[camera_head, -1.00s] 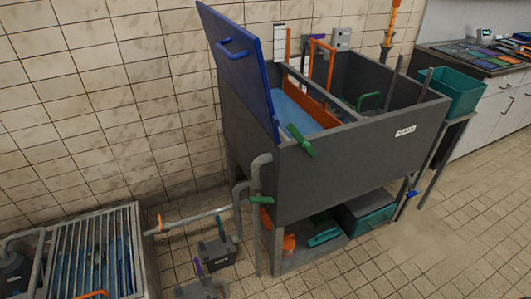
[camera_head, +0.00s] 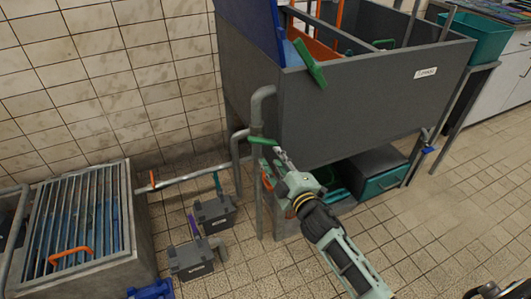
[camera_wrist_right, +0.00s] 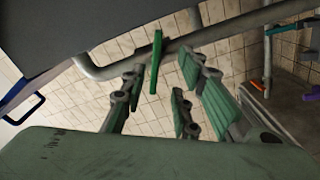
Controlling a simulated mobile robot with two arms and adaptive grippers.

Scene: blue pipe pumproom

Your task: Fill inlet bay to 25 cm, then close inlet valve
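The grey tank (camera_head: 370,110) stands on legs against the tiled wall, with its blue lid (camera_head: 252,28) raised at the left. Blue water (camera_head: 292,33) shows in the left bay; its depth cannot be read. A grey pipe (camera_head: 257,108) runs down the tank's front left corner and carries a green valve handle (camera_head: 263,141). My right gripper (camera_head: 279,154) is close beside this handle. In the right wrist view, my right gripper (camera_wrist_right: 160,100) is open, with the green handle (camera_wrist_right: 155,62) ahead between its fingers, no grip visible.
A second green lever (camera_head: 310,64) leans on the tank's front rim. Below are a teal box (camera_head: 382,183) and dark grey boxes (camera_head: 191,259) on the floor. A grated pit (camera_head: 85,215) with an orange handle is at the left.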

